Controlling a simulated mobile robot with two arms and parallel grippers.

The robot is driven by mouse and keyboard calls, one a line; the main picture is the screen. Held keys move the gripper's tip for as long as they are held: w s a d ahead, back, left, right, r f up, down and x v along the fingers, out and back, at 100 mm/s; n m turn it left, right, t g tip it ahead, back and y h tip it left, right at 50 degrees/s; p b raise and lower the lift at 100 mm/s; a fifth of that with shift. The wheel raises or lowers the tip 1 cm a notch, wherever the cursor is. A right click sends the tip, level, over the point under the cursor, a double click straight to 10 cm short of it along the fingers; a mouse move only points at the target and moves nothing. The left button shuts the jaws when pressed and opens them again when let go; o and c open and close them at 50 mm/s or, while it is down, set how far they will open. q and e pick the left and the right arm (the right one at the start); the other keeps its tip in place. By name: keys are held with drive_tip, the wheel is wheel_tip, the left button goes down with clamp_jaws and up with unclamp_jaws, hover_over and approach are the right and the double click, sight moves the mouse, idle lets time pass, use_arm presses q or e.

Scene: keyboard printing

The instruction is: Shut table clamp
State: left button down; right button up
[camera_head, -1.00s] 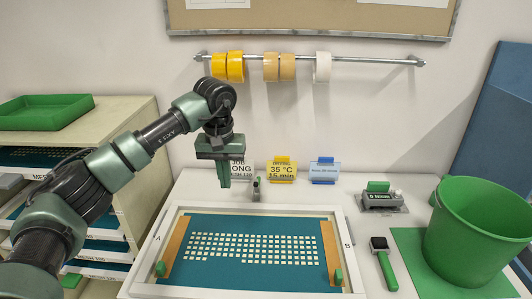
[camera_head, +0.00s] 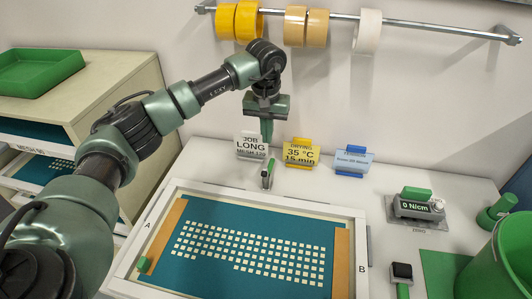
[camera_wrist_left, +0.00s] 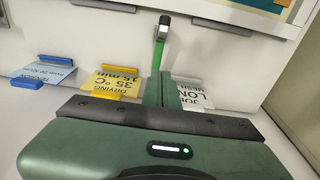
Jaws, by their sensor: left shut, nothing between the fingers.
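The table clamp (camera_head: 267,174) stands at the back edge of the screen frame (camera_head: 300,207), a small grey metal piece with a green handle part. It also shows in the left wrist view (camera_wrist_left: 160,38), at the top centre, with its green part pointing toward my fingers. The exact lever angle is hard to tell. My left gripper (camera_head: 267,140) is shut and empty, fingers pointing down, above and behind the clamp and apart from it in the head view. Its green fingers also show in the left wrist view (camera_wrist_left: 161,90). My right gripper is out of view.
Behind the clamp stand a white job sign (camera_head: 251,146), a yellow drying sign (camera_head: 301,152) and a blue sign (camera_head: 352,161). A force gauge (camera_head: 417,206) and green bucket (camera_head: 495,265) are at right. A rail (camera_head: 410,23) with tape rolls hangs above.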

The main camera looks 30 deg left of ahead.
use_arm(q)
wheel_tip(320, 180, down, 5)
drive_tip(key=shift+w+p, duration=0.1)
drive_tip(key=shift+p, duration=1)
drive_tip(key=s, duration=0.1)
drive_tip(key=s+p, duration=0.1)
drive_tip(key=s+f, duration=0.1)
drive_tip(key=shift+d+p, duration=0.35)
drive_tip(key=shift+f, duration=0.15)
